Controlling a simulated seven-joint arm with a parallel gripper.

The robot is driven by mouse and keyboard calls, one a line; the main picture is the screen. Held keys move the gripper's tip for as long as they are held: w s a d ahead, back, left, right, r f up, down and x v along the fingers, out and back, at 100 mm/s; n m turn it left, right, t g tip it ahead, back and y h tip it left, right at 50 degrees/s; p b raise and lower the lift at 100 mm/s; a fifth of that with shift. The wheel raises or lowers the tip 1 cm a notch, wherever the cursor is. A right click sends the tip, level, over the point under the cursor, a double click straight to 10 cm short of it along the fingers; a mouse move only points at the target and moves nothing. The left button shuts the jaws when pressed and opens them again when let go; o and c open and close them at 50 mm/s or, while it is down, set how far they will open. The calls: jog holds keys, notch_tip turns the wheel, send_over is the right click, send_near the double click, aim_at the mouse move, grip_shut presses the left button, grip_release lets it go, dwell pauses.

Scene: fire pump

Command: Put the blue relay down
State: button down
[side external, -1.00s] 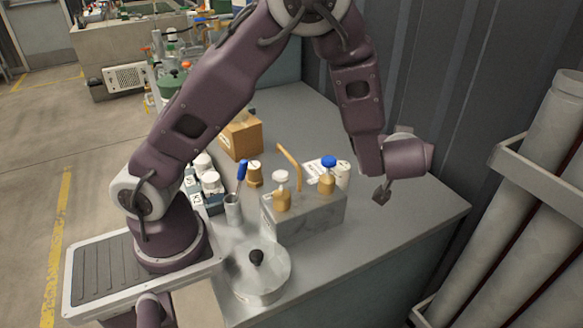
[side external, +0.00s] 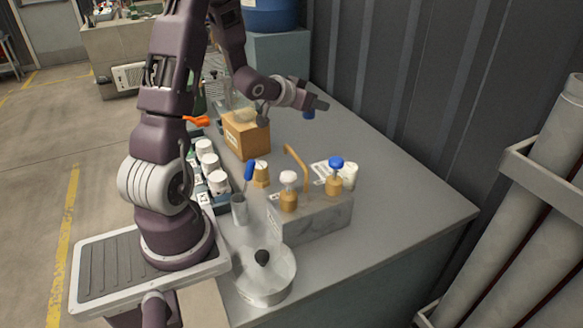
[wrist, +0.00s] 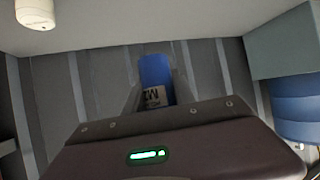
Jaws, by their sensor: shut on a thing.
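The blue relay (side external: 309,114) hangs from my gripper (side external: 317,103), above the far part of the grey bench near the corrugated wall. In the wrist view the blue relay (wrist: 155,72) sits between the two fingers and carries a pale label with dark print. My gripper (wrist: 157,88) is shut on it. The relay is clear of the bench top (side external: 375,185), with a gap below it. Its far side is hidden.
A cardboard box (side external: 246,136) stands left of the gripper. A grey block (side external: 315,218) holds white- and blue-topped bottles. A round metal dish (side external: 265,278) is in front. A blue barrel (side external: 270,15) stands behind. The bench's right side is mostly clear.

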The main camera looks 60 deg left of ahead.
jog(key=s+a+f, duration=0.1)
jog(key=s+f, duration=0.1)
jog(key=s, duration=0.3)
jog(key=shift+m+h, duration=0.3)
jog(key=f, duration=1.4)
jog(key=shift+w, duration=0.35)
jog(key=c, duration=1)
grip_release()
jog(key=shift+f, duration=0.1)
jog(key=shift+c, duration=0.2)
